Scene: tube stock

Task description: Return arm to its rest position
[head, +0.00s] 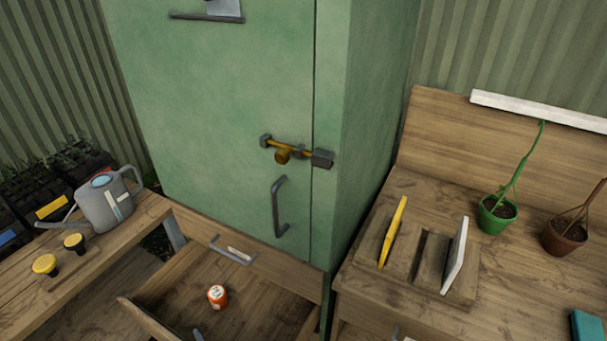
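Neither of my arms nor grippers shows in the head view. A tall green cabinet (215,110) stands in the middle with its door shut. A brass bolt (283,149) lies across the door's edge, its right end at a grey catch (322,159). A grey door handle (278,207) is below it.
A bench at left holds a grey watering can (103,206) and two yellow-topped knobs (45,264). The right bench (510,290) holds a slotted wooden rack (403,262) with a yellow plate (393,232) and white plate (455,257), and potted plants (496,213).

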